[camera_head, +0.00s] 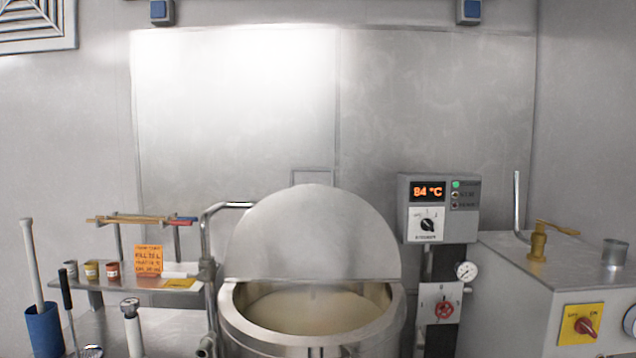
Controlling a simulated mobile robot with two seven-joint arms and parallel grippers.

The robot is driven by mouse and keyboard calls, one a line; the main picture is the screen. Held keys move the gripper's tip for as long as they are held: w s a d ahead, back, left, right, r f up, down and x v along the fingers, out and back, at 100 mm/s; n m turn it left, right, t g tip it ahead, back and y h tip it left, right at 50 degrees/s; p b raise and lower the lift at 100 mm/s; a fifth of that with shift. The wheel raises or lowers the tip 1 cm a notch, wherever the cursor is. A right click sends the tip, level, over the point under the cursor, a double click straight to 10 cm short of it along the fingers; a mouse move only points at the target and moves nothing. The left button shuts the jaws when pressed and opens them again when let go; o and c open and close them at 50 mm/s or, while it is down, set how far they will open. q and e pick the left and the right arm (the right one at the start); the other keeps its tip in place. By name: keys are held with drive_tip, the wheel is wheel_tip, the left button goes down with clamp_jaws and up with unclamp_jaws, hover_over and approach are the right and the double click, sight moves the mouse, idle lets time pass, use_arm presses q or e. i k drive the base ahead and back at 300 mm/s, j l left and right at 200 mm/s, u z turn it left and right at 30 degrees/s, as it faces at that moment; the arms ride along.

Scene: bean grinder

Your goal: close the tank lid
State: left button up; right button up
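The tank (228,318) is a round steel vessel at the bottom centre of the head view, with a pale, creamy content (310,311) inside. Its lid (312,236) is a flat, rounded steel plate standing up at the back of the rim, so the tank is open. The lower part of the tank is cut off by the picture's bottom edge. Neither of my grippers shows in this view.
A control box (438,208) reading 84 °C stands right of the lid, with a gauge (466,271) below. A bent pipe (207,240) rises close on the left. A small shelf (190,285) holds small cups and an orange note (148,261). A steel cabinet (510,290) is at right.

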sight(392, 269)
drive_tip(key=i, duration=1.5)
drive_tip(key=k+l+u, duration=0.35)
